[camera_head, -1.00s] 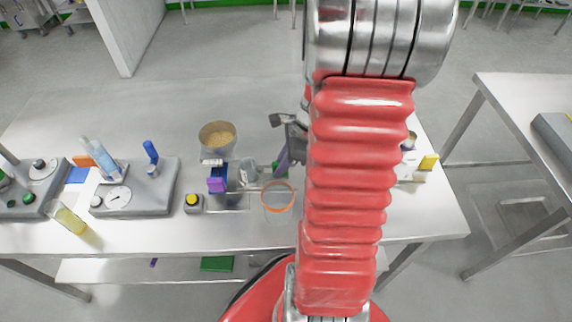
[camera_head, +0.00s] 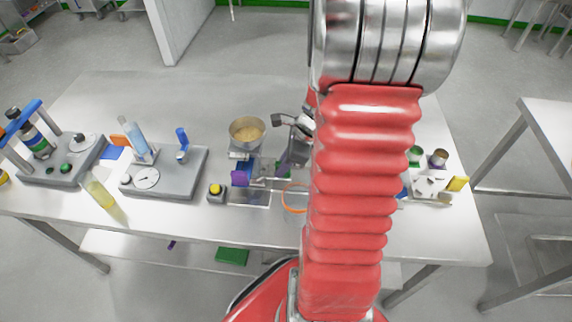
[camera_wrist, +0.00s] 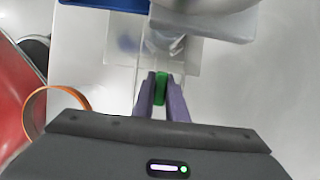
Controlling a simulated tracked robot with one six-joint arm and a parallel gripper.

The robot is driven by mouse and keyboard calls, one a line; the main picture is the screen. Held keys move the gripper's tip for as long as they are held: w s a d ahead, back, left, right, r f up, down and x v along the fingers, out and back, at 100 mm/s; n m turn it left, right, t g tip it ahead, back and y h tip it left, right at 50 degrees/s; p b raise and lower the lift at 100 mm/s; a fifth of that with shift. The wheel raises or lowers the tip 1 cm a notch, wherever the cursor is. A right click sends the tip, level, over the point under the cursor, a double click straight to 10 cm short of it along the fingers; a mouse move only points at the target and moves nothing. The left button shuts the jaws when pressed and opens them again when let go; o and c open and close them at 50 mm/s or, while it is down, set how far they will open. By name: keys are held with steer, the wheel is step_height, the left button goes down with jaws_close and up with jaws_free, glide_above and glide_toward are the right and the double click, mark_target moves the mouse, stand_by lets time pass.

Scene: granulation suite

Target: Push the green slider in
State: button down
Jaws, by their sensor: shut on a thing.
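The green slider (camera_wrist: 160,88) sits between the fingertips of my gripper (camera_wrist: 161,92) in the wrist view. My purple-grey fingers are shut on it from both sides. A clear housing (camera_wrist: 120,60) lies just beyond the fingertips; how deep the slider sits in it I cannot tell.
A metal pan of grains (camera_head: 247,133) stands on a scale-like base behind the housing. A yellow button box (camera_head: 216,193) is to the left. The far table is clear.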

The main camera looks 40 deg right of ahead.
steer(key=shift+w+a, duration=0.1)
steer(key=shift+a, duration=0.05)
steer(key=c, duration=1.8)
jaws_free()
steer(key=shift+o, duration=0.2)
steer(key=v, duration=1.3)
steer(key=shift+r, duration=0.3)
steer(key=shift+s, duration=0.25)
